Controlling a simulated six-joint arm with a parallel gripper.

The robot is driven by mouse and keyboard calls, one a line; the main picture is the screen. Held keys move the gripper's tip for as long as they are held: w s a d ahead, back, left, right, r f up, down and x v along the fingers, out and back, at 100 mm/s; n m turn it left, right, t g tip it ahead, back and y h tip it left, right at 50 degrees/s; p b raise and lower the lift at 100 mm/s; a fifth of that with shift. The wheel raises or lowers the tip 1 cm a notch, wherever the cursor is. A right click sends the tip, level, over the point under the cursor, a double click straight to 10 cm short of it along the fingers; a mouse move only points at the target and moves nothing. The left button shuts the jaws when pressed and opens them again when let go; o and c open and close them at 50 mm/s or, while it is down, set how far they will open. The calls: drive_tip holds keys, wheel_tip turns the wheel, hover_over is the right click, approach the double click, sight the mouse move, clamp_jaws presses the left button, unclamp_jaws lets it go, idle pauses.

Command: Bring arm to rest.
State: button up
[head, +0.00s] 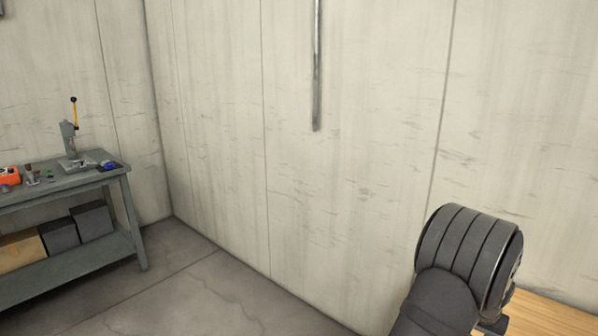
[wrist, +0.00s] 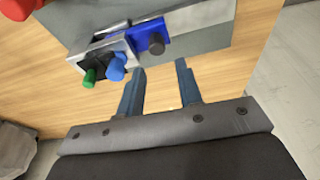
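My gripper (wrist: 160,72) shows in the wrist view with its two fingers apart and nothing between them. It is above a wooden tabletop (wrist: 215,65). In front of the fingertips is a metal device (wrist: 105,57) with a green knob (wrist: 90,77), a blue knob (wrist: 116,69) and a blue block (wrist: 150,29) with a dark knob (wrist: 156,44). The fingertips look close to this device, but I cannot tell whether they touch it. In the head view, part of my arm shows at the lower right; the fingers are not in that view.
A red object (wrist: 18,8) is at the upper left of the wrist view. In the head view, a grey workbench (head: 60,190) with a lever press (head: 72,145) stands at the left, boxes on its lower shelf. A wooden table edge (head: 550,315) shows lower right. The middle floor is clear.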

wheel_tip(320, 180, up, 2)
drive_tip(key=shift+r, duration=0.1)
wheel_tip(320, 180, down, 7)
drive_tip(key=shift+f, duration=0.1)
drive_tip(key=s+a+r, duration=0.2)
drive_tip(key=s+r, duration=0.2)
drive_tip(key=r, duration=0.6)
drive_tip(key=s+a+r+t+h, duration=0.1)
drive_tip(key=s+a+r, duration=0.25)
drive_tip(key=r, duration=0.55)
drive_tip(key=s+a+r, duration=0.1)
drive_tip(key=s+r, duration=0.3)
drive_tip(key=r, duration=0.6)
drive_tip(key=x, duration=1)
drive_tip(key=shift+w+f, duration=0.25)
drive_tip(key=shift+f, duration=0.15)
drive_tip(key=shift+r, duration=0.1)
drive_tip(key=v, duration=1)
drive_tip(key=w+x, duration=0.2)
drive_tip(key=x, duration=0.7)
drive_tip(key=shift+d+r, duration=0.3)
drive_tip(key=shift+d, duration=0.05)
drive_tip(key=shift+s, duration=0.1)
